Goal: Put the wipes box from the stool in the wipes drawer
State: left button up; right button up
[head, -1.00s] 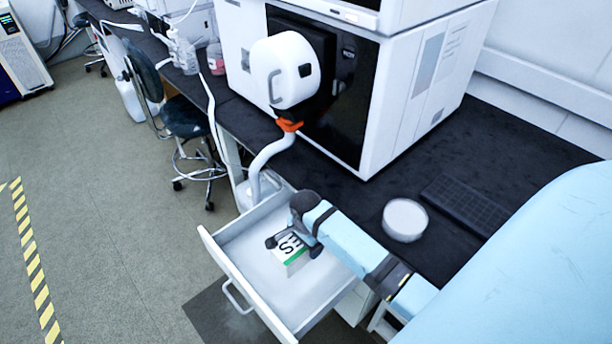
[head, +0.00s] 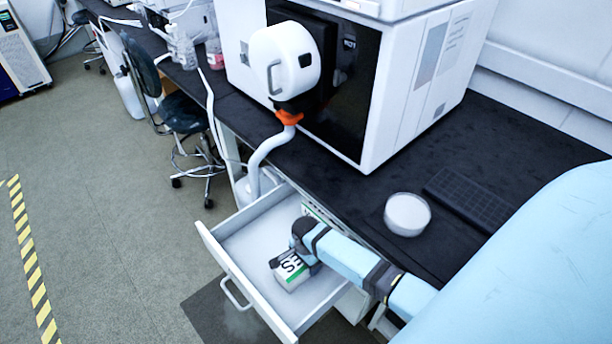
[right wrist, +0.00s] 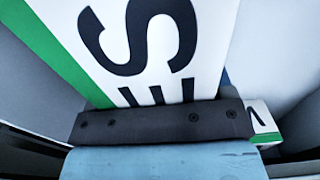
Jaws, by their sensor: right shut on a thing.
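The wipes box (head: 291,279) is white with a green stripe and dark letters. My right gripper (head: 290,259) is shut on it, holding it inside the outline of the open drawer (head: 240,249). I cannot tell whether the box touches the drawer floor. In the right wrist view the box (right wrist: 150,50) fills the upper middle, tight against the dark finger pad (right wrist: 160,122). My left gripper is not in view. The stool the box came from cannot be made out.
A smaller white-and-green piece (right wrist: 263,122) shows beside the pad. Above are the black bench (head: 470,150), a round white dish (head: 407,214), a dark keyboard-like pad (head: 467,199) and a white instrument (head: 420,90).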

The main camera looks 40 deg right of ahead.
jog(key=shift+f, duration=0.15)
jog(key=o, duration=1)
